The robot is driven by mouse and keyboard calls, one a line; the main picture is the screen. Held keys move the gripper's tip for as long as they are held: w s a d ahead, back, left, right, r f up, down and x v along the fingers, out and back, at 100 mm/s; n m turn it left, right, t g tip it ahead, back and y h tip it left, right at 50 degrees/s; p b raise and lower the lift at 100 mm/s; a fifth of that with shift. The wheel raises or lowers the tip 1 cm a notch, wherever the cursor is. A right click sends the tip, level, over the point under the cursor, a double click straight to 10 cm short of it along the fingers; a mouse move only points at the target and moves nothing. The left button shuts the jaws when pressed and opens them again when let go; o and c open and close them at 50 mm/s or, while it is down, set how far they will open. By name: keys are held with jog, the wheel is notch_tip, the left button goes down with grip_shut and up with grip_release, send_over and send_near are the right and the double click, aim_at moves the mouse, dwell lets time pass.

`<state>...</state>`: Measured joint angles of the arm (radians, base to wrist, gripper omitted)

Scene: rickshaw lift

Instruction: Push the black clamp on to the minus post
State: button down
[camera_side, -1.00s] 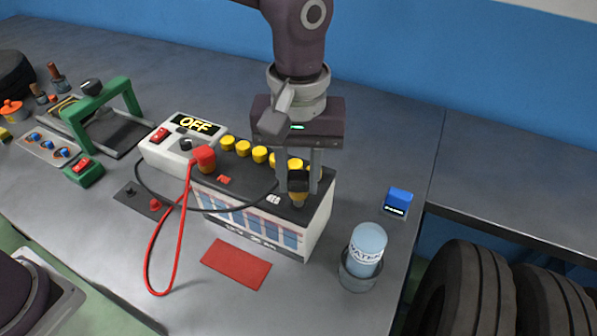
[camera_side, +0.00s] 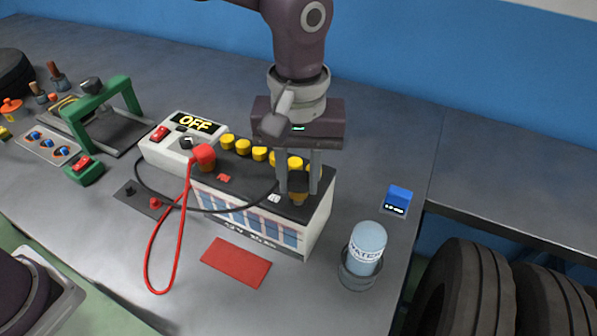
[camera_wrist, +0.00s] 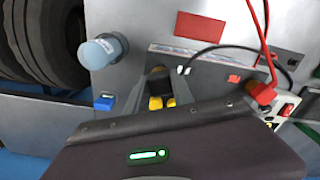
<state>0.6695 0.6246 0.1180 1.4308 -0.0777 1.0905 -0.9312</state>
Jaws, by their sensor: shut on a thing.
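The black clamp (camera_side: 297,183), on the black cable, is between the two fingers of my gripper (camera_side: 299,190), which is shut on it. It is over the right front corner of the battery (camera_side: 318,226), at the minus post. A brass-coloured part (camera_side: 297,200) shows just under the clamp; how far the clamp is down on the post cannot be told. In the wrist view the dark clamp (camera_wrist: 157,71) shows beyond yellow caps (camera_wrist: 162,103). The red clamp (camera_side: 204,155) sits at the battery's left end, its red cable looping down in front.
A white charger (camera_side: 183,143) reading OFF stands behind the battery's left end. A water bottle (camera_side: 367,246) in a holder and a blue box (camera_side: 399,197) stand to the right. A red mat (camera_side: 236,262) lies in front. A green frame (camera_side: 97,100) is at the left.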

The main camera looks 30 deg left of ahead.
jog(key=shift+f, duration=1.1)
dwell(0.6)
jog(key=c, duration=0.8)
grip_release()
jog(key=shift+o, duration=0.2)
jog(key=shift+r, duration=0.1)
jog(key=shift+r, duration=3.45)
